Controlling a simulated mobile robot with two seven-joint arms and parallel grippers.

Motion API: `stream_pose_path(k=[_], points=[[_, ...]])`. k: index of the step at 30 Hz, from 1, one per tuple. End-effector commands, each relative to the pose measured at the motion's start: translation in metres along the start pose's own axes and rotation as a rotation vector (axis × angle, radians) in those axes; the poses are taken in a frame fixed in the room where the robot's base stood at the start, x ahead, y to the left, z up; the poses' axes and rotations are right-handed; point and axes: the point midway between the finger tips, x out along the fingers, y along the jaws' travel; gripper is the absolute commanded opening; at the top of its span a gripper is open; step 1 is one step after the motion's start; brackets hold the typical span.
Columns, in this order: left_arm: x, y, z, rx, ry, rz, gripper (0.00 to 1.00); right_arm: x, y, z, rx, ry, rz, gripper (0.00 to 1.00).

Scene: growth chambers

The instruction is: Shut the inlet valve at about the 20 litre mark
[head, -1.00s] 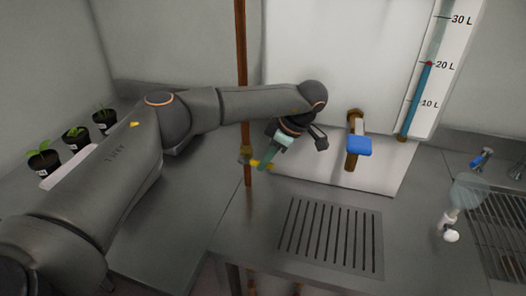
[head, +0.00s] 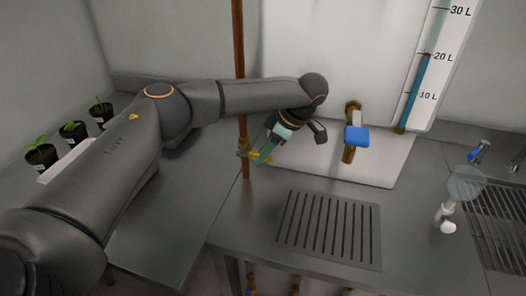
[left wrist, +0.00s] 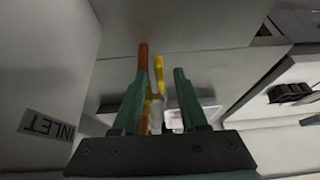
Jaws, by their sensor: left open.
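The inlet valve (head: 243,147) is on the upright copper pipe, and its yellow lever (head: 267,157) points out to the right of the pipe. My left gripper (head: 262,155) is at the valve and partly hides the lever. In the left wrist view the yellow lever (left wrist: 159,75) and the copper pipe (left wrist: 143,62) show between the open green fingers (left wrist: 157,90); I cannot tell whether they touch. The level gauge (head: 416,92) has a blue column with a red marker on top, at about the 20 L mark. My right gripper is out of view.
A brass tap with a blue handle (head: 355,137) stands right of my left gripper, on the white tank (head: 330,60). A slotted drain (head: 330,228) lies in front. Potted seedlings (head: 72,133) stand at the left. An INLET label (left wrist: 47,126) shows in the left wrist view.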

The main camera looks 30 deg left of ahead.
Motion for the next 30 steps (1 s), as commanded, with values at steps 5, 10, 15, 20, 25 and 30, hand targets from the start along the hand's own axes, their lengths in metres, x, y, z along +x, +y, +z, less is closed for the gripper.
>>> stream_pose_path(k=[5, 10, 15, 20, 25, 30], points=[[-0.025, 0.001, -0.013, -0.002, -0.003, 0.005, 0.42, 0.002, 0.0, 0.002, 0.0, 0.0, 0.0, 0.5], [-0.051, -0.022, -0.02, 0.003, -0.003, 0.006, 0.42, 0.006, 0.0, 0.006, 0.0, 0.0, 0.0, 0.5], [-0.087, -0.049, -0.032, 0.002, 0.0, 0.009, 0.42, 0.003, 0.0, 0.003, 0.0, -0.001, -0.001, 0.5], [-0.099, -0.077, -0.03, 0.004, 0.001, 0.007, 0.42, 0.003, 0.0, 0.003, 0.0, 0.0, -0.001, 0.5], [-0.114, -0.107, -0.029, 0.002, 0.0, 0.006, 0.42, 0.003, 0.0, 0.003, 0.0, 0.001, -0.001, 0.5], [-0.124, -0.128, -0.029, 0.001, 0.0, 0.004, 0.42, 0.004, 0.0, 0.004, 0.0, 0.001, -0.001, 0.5]])
